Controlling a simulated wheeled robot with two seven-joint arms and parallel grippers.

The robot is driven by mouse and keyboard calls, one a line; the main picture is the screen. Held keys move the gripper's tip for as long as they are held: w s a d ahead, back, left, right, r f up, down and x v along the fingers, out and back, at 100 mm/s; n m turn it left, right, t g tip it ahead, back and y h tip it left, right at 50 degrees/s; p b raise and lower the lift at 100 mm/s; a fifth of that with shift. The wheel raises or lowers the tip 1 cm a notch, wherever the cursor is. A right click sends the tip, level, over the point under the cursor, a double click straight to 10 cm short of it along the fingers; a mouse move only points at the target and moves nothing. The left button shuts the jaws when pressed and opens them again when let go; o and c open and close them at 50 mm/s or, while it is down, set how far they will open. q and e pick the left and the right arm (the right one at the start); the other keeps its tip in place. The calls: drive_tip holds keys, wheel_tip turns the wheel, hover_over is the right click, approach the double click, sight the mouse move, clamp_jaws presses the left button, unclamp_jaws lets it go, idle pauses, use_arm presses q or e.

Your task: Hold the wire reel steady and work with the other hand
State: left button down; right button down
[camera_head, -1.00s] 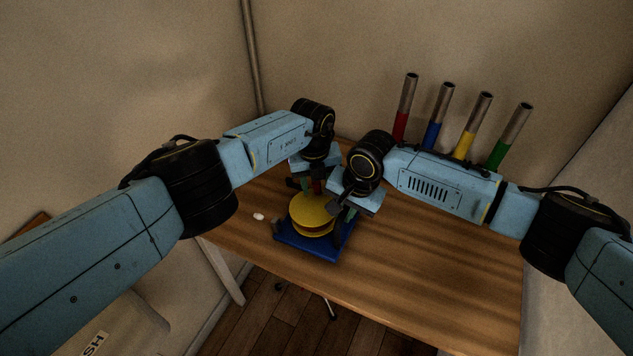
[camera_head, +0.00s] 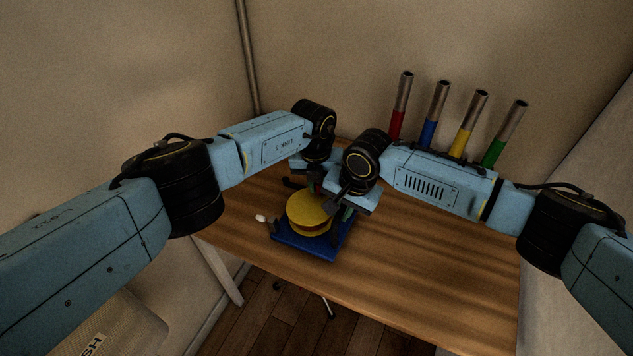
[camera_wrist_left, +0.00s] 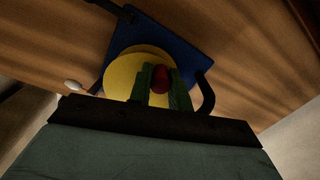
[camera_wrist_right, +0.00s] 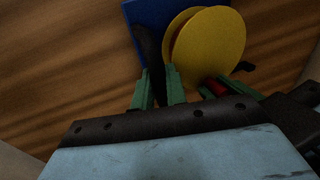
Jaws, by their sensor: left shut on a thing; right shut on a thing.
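The wire reel (camera_head: 306,209) has yellow discs and sits on a blue base (camera_head: 300,243) with black uprights; it also shows in the left wrist view (camera_wrist_left: 120,75) and right wrist view (camera_wrist_right: 215,40). My left gripper (camera_wrist_left: 160,82) is shut on a small red piece (camera_wrist_left: 160,78) beside the reel's disc. My right gripper (camera_wrist_right: 160,88) is shut on a black upright (camera_wrist_right: 148,48) of the stand, at the reel's side. Its fingertips are partly hidden in the head view. A small white knob (camera_head: 261,218) shows at the left of the base.
Red (camera_head: 400,105), blue (camera_head: 434,115), yellow (camera_head: 468,123) and green (camera_head: 504,133) tubes with metal tops stand at the back right. The wooden table (camera_head: 430,270) is clear at the right and front. Walls close in behind. My two wrists are close together over the reel.

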use_arm(q)
drive_tip(key=c, duration=1.3)
unclamp_jaws()
wheel_tip(320, 180, up, 12)
drive_tip(key=shift+s+a, duration=0.15)
drive_tip(key=shift+a, duration=0.2)
